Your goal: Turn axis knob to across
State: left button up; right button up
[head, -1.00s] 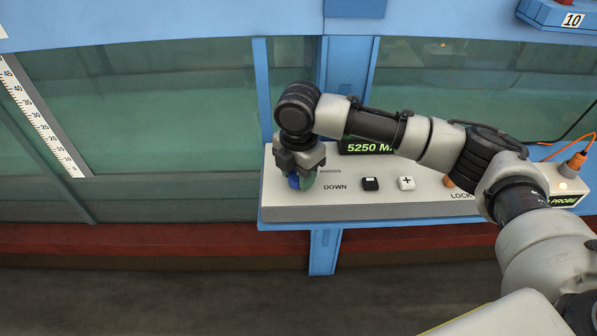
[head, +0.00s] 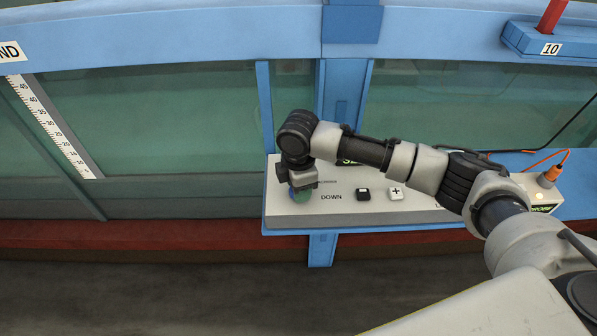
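The control box (head: 345,213) is a pale panel on a blue shelf against the flume. My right gripper (head: 301,190) is over its left end, pointing down, right at a knob (head: 301,197) that shows blue and green just below it. The fingers and most of the knob are hidden by the wrist, so I cannot tell whether the gripper is closed on it. "DOWN" is printed to the right of the knob. The knob's setting and any axis label are hidden. My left gripper is not in view.
A black button (head: 363,194) and a white plus button (head: 396,194) lie to the right of the knob. My arm covers most of the display. An orange plug (head: 550,174) with a cable stands at the right end. A scale strip (head: 60,130) is on the glass at left.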

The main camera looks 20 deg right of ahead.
jog(key=m+p, duration=0.2)
jog(key=p, duration=0.1)
jog(key=shift+r+m, duration=0.2)
jog(key=shift+m, duration=0.1)
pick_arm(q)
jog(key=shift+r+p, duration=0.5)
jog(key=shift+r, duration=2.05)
pick_arm(e)
jog(key=shift+f+m, duration=0.15)
jog(key=shift+m, duration=0.35)
jog(key=o, duration=0.9)
jog(key=shift+o, duration=0.2)
pick_arm(q)
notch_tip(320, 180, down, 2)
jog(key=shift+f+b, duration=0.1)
jog(key=shift+b, duration=0.95)
pick_arm(e)
notch_tip(320, 180, up, 11)
jog(key=shift+f, duration=0.15)
